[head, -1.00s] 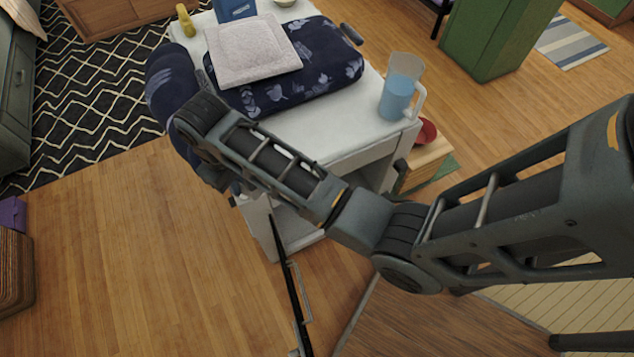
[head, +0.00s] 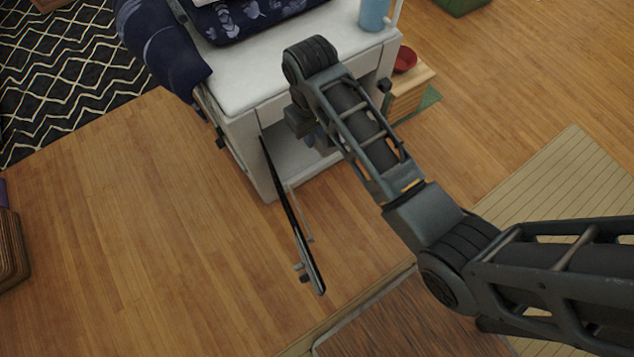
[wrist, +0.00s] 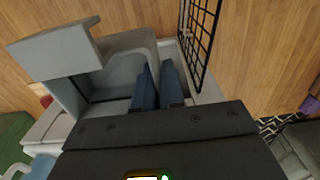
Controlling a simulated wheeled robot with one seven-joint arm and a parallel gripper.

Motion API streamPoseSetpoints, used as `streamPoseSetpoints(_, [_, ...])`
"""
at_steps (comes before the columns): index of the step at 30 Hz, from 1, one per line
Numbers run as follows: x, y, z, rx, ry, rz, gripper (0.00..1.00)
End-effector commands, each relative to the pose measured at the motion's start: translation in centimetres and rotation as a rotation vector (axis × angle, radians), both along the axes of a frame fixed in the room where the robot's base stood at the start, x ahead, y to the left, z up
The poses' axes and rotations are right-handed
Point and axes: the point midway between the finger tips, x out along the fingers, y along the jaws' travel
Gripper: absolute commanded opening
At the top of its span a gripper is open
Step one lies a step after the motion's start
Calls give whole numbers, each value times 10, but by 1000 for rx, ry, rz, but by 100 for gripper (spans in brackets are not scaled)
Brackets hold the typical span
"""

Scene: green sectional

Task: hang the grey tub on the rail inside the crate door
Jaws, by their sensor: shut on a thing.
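The grey tub (wrist: 122,72) is in the wrist view, just left of my gripper's blue fingers. My gripper (wrist: 158,70) is shut on it, apparently at its wall. The head view hides the tub and most of the gripper behind my wrist, at the crate's open front. The white crate (head: 240,136) stands with its black wire door (head: 285,212) swung open towards me. A thin pale rail (head: 299,212) runs along the door's inner side. In the wrist view the door mesh (wrist: 199,40) is upper right of the fingers, apart from the tub.
A dark blue patterned cushion (head: 240,22) and a blue jug (head: 374,14) are on the crate. A navy cushion (head: 162,45) is at its left. A red bowl (head: 405,59) is on a wooden box at right. Floor left of the door is clear.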

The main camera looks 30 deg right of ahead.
Motion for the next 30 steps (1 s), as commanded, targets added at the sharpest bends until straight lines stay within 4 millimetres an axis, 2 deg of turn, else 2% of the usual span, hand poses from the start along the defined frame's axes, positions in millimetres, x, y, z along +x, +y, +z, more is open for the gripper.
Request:
streamPoseSetpoints(1, [0, 0, -27, 0, -1, 0, 0])
streamPoseSetpoints(3, [0, 0, -46, 0, -1, 0, 0])
streamPoseSetpoints(30, [0, -1, -275, 0, -1, -1, 0])
